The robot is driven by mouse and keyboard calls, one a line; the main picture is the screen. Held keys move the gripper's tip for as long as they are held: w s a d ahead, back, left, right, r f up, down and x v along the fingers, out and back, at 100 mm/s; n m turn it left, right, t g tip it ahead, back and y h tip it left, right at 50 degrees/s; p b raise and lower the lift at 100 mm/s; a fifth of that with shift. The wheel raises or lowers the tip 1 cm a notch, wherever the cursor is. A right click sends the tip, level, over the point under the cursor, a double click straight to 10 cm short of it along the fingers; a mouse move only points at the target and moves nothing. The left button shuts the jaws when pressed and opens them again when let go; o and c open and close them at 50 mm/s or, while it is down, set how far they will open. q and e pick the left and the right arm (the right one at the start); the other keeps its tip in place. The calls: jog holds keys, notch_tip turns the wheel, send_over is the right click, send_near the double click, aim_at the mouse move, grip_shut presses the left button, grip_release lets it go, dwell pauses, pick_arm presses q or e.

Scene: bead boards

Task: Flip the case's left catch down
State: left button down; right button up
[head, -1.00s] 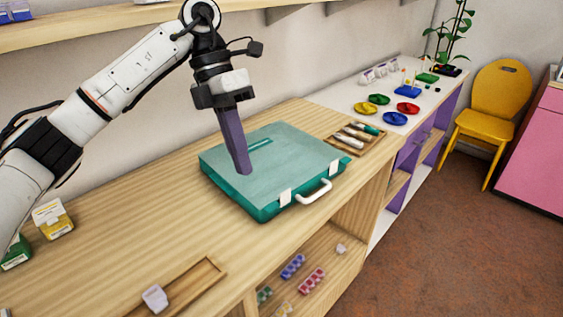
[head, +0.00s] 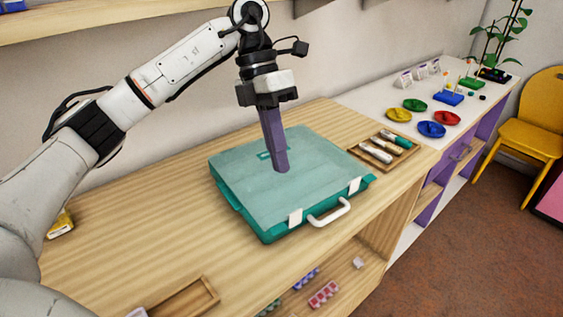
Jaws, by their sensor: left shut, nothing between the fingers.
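A teal case (head: 240,191) lies flat and closed on the wooden counter, its front facing the lower right. Its left catch (head: 295,217) is a small white tab at the front edge, left of the white handle (head: 330,213). The right catch (head: 354,185) is a similar white tab. Whether either catch is latched is too small to tell. My left gripper (head: 281,170) points down over the middle of the lid, its purple fingers shut and empty. The fingertips are behind the left catch; whether they touch the lid I cannot tell. My right gripper is not in view.
A wooden tray (head: 379,149) with several markers sits beyond the case's right side. A shallow wooden tray (head: 190,298) is at the counter's front. Coloured dishes (head: 432,129) stand on the white counter. Bare counter (head: 130,220) lies left of the case.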

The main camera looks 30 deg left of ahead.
aim_at(291, 212)
pick_arm(q)
jog(key=x, duration=0.8)
